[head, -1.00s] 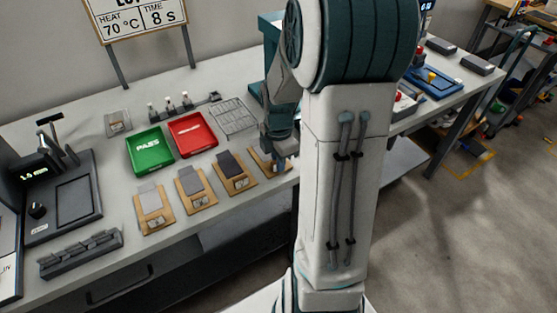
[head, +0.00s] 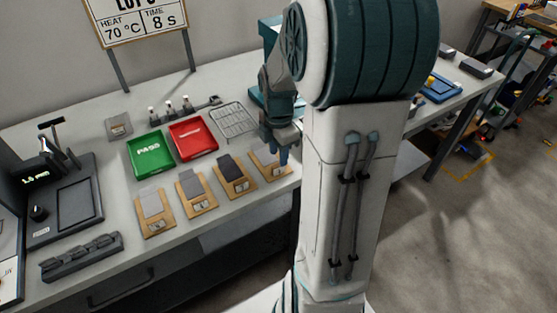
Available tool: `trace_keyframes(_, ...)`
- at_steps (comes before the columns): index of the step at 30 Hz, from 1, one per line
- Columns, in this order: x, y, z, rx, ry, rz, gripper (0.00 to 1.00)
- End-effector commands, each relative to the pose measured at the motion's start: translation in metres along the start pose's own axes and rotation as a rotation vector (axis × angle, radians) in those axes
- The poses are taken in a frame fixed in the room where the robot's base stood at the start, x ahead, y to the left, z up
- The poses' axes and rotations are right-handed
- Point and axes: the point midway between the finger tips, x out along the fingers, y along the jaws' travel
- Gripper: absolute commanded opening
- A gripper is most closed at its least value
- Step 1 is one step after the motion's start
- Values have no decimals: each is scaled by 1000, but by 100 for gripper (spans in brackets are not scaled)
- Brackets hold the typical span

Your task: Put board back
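Several tan boards (head: 196,193) with grey or dark sheets and small labels lie in a row along the front of the bench. The rightmost board (head: 268,164) lies at the row's right end, close to my arm. My gripper (head: 283,155) points down at this board's right edge. Its fingers are small and partly hidden by my arm, so I cannot tell whether they are open, or whether they touch the board.
A green PASS tray (head: 150,152), a red tray (head: 193,138) and a wire rack (head: 233,120) stand behind the boards. A black device (head: 62,201) and a dark slotted holder (head: 82,257) are at the left. A sign (head: 138,18) stands at the back. My arm hides the bench's middle.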

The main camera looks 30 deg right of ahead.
Motion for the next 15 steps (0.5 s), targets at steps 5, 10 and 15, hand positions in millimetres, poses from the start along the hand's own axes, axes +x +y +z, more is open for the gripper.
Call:
trace_keyframes(5, -40, 0, 0, 0, -1, 3, 34)
trace_keyframes(10, -63, 0, 0, 0, 0, 1, 34)
trace_keyframes(15, -73, -2, -5, 30, -4, 4, 34)
